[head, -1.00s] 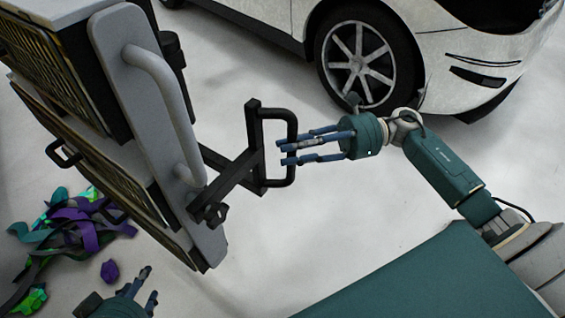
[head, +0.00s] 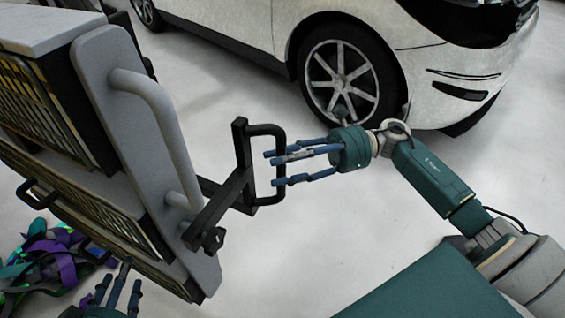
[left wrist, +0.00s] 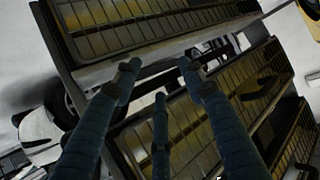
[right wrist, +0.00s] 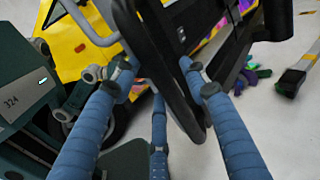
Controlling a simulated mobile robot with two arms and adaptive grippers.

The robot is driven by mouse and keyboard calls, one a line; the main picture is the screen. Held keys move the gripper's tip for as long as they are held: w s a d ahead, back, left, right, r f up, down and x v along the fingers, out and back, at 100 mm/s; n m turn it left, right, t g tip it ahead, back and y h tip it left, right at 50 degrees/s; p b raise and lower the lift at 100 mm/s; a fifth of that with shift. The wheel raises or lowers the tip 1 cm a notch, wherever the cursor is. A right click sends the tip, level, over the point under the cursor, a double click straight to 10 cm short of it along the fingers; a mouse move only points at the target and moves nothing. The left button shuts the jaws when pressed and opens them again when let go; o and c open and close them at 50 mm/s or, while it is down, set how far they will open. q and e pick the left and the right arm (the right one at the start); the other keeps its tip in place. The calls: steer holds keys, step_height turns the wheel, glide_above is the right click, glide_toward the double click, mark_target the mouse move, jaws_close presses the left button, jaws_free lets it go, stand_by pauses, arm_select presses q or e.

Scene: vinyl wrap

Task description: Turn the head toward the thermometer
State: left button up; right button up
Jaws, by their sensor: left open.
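I cannot make out a thermometer in any view. My right gripper (head: 273,168) has its blue fingers straight and spread at the black loop handle (head: 281,165) on the grey cart's arm. In the right wrist view the dark handle bar passes between the spread fingers; I cannot tell whether they touch it. My left gripper (head: 115,290) is at the bottom left of the head view, beside the cart. In the left wrist view its fingers (left wrist: 158,70) are apart and empty, in front of the cart's slatted panels (left wrist: 190,120).
The grey cart (head: 95,75) with slatted panels fills the left. A white car (head: 440,50) stands behind. Purple, green and dark strips (head: 50,255) lie in a heap on the floor at lower left. The floor between cart and car is clear.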

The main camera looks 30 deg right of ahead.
steer(key=s+d, duration=0.2)
steer(key=d, duration=0.9)
steer(key=shift+s+d, duration=0.15)
steer(key=shift+d, duration=0.25)
stand_by(0.4)
